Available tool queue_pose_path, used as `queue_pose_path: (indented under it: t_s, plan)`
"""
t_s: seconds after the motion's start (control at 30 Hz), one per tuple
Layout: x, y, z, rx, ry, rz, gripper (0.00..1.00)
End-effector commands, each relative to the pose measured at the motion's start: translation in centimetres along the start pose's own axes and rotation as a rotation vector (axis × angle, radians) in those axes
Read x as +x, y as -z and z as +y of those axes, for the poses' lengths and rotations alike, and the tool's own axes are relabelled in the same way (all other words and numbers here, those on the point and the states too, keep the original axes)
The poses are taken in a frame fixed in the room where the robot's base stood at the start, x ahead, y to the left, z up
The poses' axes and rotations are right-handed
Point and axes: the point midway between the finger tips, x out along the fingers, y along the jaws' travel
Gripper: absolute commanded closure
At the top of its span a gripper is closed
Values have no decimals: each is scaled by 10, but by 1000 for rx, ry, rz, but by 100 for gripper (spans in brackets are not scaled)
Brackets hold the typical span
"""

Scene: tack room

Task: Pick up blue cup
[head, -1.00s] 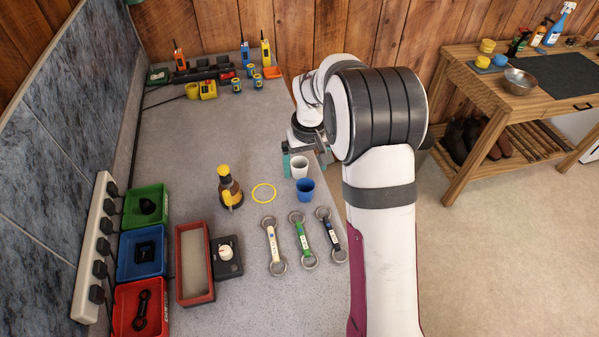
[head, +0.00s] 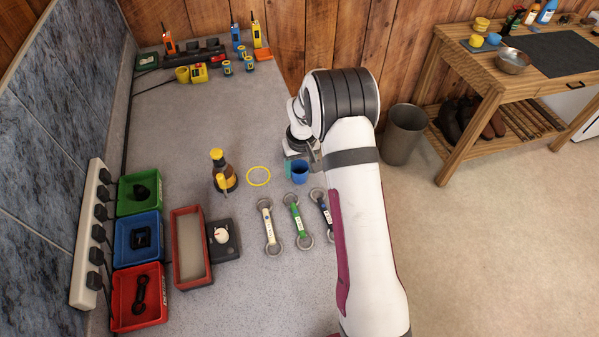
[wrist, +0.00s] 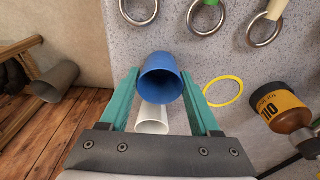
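The blue cup (head: 299,173) stands on the grey bench top, beside the yellow ring. In the wrist view the blue cup (wrist: 161,78) sits between the tips of the teal fingers of my gripper (wrist: 160,76). My gripper is open; whether either finger touches the cup I cannot tell. A white cup (wrist: 151,118) shows just behind the blue cup, nearer the gripper's palm. In the head view the white cup is hidden by my arm, and one teal finger of my gripper (head: 289,168) shows left of the blue cup.
Coloured trays (head: 137,240) line the bench's left side. A grey bin (head: 403,135) stands on the floor beyond the bench.

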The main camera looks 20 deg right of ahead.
Motion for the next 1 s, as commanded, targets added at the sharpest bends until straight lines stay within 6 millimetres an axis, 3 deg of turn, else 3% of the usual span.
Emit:
queue_pose_path:
  t_s: [0.03, 0.2, 0.3, 0.57, 0.8, 1.0]
  plan:
    - [0, 0, 0, 0, 0, 0, 48]
    - [0, 0, 0, 0, 0, 0, 78]
    - [0, 0, 0, 0, 0, 0, 91]
    - [-4, 1, 0, 0, 0, 1, 91]
    - [-41, 6, 0, 0, 1, 4, 91]
    - [-71, -18, 36, 5, 0, 2, 91]
